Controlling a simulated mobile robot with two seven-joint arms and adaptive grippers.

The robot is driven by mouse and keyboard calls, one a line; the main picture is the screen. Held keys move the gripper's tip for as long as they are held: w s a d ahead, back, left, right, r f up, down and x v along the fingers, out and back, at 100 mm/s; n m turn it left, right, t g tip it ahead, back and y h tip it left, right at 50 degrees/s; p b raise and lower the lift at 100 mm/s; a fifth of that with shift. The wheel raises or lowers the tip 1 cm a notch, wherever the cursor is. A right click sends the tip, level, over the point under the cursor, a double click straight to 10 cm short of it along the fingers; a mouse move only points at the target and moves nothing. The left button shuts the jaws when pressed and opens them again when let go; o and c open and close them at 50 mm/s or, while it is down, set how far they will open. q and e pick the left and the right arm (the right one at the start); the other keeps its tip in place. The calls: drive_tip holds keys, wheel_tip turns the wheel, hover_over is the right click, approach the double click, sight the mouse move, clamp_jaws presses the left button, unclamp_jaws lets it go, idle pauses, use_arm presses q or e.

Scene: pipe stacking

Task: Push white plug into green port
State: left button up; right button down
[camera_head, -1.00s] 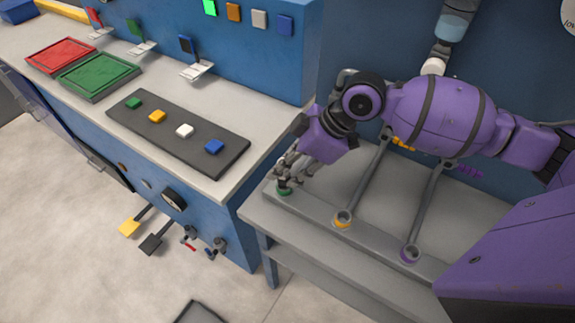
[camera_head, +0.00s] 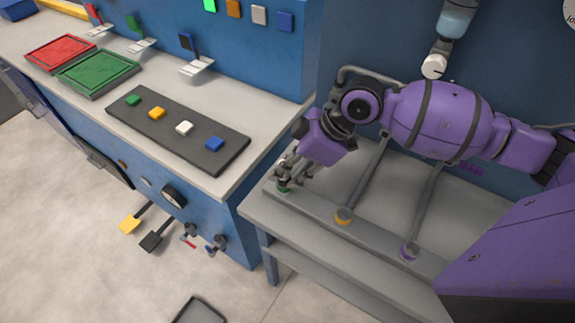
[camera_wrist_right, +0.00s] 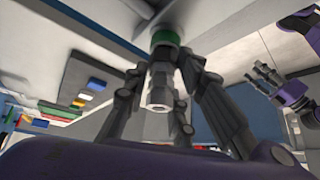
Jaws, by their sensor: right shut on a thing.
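The green port (camera_head: 284,188) is a green ring on the grey strip at the left end of the right-hand bench. It also shows in the wrist view (camera_wrist_right: 165,38). My right gripper (camera_head: 287,176) is directly over it, fingers pointing down. In the wrist view, its fingers are shut around a pale grey-white plug (camera_wrist_right: 158,92), in line with the green ring. The plug's far end is at or close to the ring; how deep it sits cannot be told. My left gripper (camera_wrist_right: 264,78) shows only in the wrist view, at the right, fingers apart and empty.
The blue console (camera_head: 245,225) stands close on the left, with a dark panel (camera_head: 135,118) of coloured buttons on top.

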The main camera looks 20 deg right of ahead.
drive_tip(key=shift+f, duration=0.15)
drive_tip(key=c, duration=1.4)
unclamp_jaws()
drive_tip(key=shift+d, duration=0.1)
drive_tip(key=v, duration=1.2)
drive_tip(key=shift+s, duration=0.1)
